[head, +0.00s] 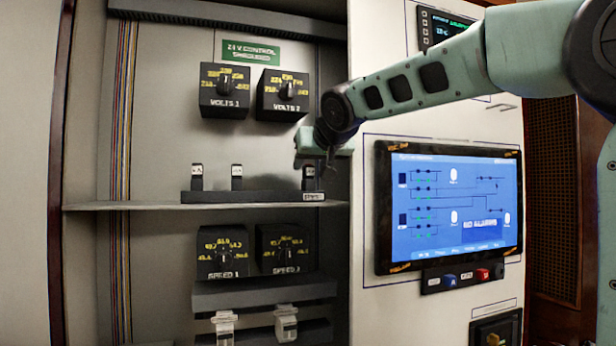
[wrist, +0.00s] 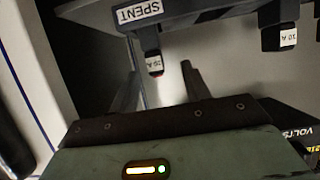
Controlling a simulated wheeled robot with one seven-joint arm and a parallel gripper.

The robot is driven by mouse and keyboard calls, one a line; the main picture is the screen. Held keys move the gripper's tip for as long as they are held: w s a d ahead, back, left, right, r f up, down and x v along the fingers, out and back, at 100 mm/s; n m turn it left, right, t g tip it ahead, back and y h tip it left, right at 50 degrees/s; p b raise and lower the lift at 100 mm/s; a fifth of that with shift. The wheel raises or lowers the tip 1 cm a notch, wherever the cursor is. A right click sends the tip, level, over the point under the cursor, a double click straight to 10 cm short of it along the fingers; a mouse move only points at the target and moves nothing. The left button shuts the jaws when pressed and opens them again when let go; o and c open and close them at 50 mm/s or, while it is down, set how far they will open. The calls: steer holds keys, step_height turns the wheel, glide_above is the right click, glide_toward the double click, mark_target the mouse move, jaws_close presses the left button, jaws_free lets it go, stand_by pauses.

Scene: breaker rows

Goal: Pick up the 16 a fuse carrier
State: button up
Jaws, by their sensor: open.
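Several small dark fuse carriers with white labels stand in a dark holder on the shelf. In the head view they are a left carrier (head: 197,178), a middle carrier (head: 237,178) and a right carrier (head: 309,179). My gripper (head: 314,163) is at the right carrier, its fingers open and empty. In the wrist view the fingers (wrist: 161,88) point towards this carrier (wrist: 153,52), which lies roughly between them; contact is not visible. Its label is too blurred to read surely. The other carrier in the wrist view (wrist: 279,38) seems labelled 10 A. I cannot tell which is 16 A.
The holder (head: 255,196) carries a SPENT label (wrist: 141,10) at its right end. VOLTS knob boxes (head: 283,95) sit above the shelf (head: 130,206), SPEED knob boxes (head: 222,252) below. A touchscreen panel (head: 450,208) stands right of the cabinet. The shelf's left part is clear.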

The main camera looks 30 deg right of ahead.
mark_target(311, 171)
steer(key=p+x, duration=0.1)
steer(key=x, duration=0.1)
steer(key=p+x, duration=0.2)
steer(key=x, duration=0.1)
steer(key=shift+w+d+f+p, duration=0.15)
steer(key=shift+d+f+p, duration=0.15)
steer(key=shift+d, duration=0.05)
jaws_close()
